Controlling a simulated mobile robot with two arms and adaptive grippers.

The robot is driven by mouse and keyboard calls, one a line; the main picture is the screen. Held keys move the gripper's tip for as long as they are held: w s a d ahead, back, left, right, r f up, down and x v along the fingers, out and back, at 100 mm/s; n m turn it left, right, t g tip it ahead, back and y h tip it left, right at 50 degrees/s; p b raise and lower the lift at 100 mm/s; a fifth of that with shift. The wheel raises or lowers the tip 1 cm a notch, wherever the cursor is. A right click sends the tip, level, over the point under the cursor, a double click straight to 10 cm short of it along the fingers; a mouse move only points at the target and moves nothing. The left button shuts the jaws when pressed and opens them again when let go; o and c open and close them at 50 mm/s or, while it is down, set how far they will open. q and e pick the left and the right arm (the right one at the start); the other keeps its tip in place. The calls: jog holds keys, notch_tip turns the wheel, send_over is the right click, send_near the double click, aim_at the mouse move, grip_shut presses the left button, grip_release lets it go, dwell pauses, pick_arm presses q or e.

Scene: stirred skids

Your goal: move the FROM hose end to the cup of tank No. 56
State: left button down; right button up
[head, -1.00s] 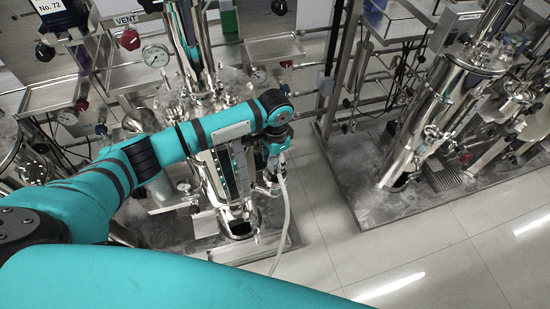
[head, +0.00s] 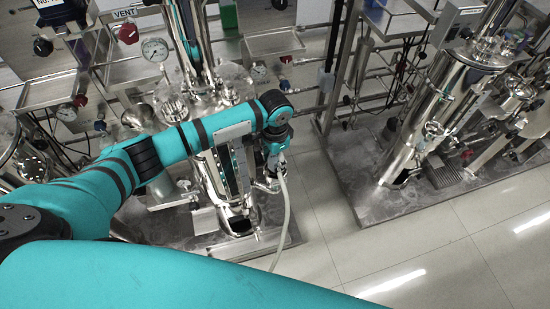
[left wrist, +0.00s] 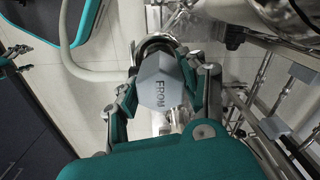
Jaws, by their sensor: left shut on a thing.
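The FROM hose end is a grey faceted block (left wrist: 160,88) marked "FROM" in the left wrist view. My left gripper (left wrist: 165,75) is shut on it, one finger on each side. In the head view my left gripper (head: 275,160) is in front of the lower right side of a shiny steel tank (head: 227,180). The pale hose (head: 287,205) hangs from the gripper toward the floor. No label reading No. 56 is legible, and I cannot make out its cup. A small teal and dark shape at the left edge of the left wrist view may be my right gripper (left wrist: 12,60).
Steel pipes, trays and a pressure gauge (head: 155,49) crowd the left skid. A second skid with a tilted-looking steel tank (head: 440,105) stands to the right. The tiled floor (head: 400,250) at the front right is clear.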

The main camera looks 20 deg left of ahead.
pick_arm(q)
jog(key=shift+s+d+f, duration=0.1)
jog(key=shift+s+f, duration=0.25)
jog(key=shift+f, duration=0.5)
jog(key=c, duration=0.6)
grip_release()
jog(key=shift+c, duration=0.2)
notch_tip(320, 180, up, 8)
jog(key=shift+w+f, duration=0.15)
jog(key=shift+f, duration=0.1)
jog(key=shift+d+r, duration=0.15)
jog(key=shift+r, duration=0.5)
notch_tip(320, 180, up, 13)
jog(key=p, duration=1.5)
jog(key=shift+f, duration=0.15)
